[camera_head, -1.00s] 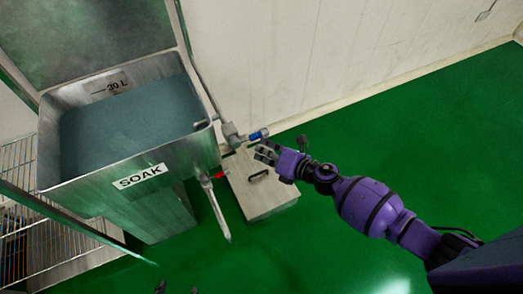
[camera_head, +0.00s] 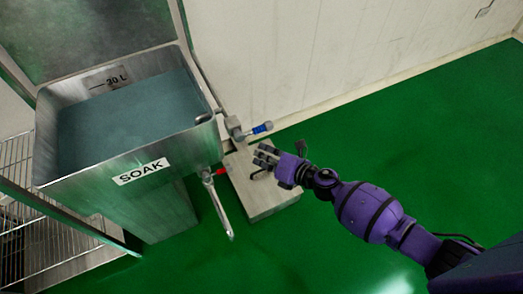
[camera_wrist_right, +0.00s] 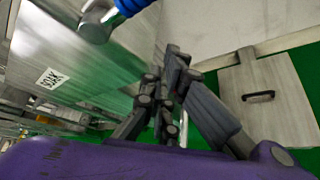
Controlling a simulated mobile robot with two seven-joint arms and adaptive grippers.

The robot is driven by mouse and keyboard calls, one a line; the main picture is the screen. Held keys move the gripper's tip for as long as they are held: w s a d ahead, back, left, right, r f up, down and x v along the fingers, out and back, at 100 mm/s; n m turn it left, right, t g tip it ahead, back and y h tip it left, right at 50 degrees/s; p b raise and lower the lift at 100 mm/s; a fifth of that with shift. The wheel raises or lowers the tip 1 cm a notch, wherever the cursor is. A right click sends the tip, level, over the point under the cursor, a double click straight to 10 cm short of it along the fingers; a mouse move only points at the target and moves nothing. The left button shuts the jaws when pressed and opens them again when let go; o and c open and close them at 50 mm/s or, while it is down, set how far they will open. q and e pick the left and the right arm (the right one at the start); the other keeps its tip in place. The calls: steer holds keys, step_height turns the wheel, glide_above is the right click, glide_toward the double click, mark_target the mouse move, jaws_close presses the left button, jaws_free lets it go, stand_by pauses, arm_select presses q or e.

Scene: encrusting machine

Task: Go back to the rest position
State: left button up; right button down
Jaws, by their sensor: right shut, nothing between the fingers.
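My right gripper (camera_head: 264,156) is shut and empty. It is beside the steel soak sink, apart from it, a little below the tap with the blue handle (camera_head: 262,128). In the right wrist view my gripper's dark fingers (camera_wrist_right: 172,75) are close together with nothing between them, and the blue handle (camera_wrist_right: 130,6) shows at the top. My left gripper is not in view; only a sliver of dark parts showed earlier at the bottom edge.
The soak sink (camera_head: 95,175) holds bluish water. Its red-handled drain valve (camera_head: 221,171) has a downward pipe. A low metal box with a handle (camera_head: 262,203) stands on the green floor. A wire rack (camera_head: 15,165) is at left. The floor to the right is clear.

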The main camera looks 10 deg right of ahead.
steer(key=s+d+r+m+t+h+p, duration=0.2)
steer(key=s+d+r+m, duration=0.45)
steer(key=m, duration=0.25)
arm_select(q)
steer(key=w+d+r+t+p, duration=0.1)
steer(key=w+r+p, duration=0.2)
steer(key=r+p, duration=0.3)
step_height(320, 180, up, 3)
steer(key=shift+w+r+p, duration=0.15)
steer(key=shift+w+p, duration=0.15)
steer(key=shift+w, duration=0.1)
arm_select(e)
steer(key=s+d+f+m+g+h, duration=0.1)
steer(key=s+m+h, duration=0.1)
steer(key=s+m, duration=0.6)
steer(key=s+d+f+m+g+h, duration=0.1)
steer(key=s+d+m+h, duration=0.1)
steer(key=s+m, duration=0.6)
steer(key=s+d+f+m+g+h, duration=0.2)
steer(key=s+m, duration=0.6)
steer(key=s, duration=0.5)
steer(key=shift+s+d+m+h, duration=0.25)
steer(key=shift+s+m+h, duration=0.05)
steer(key=shift+s+h, duration=0.1)
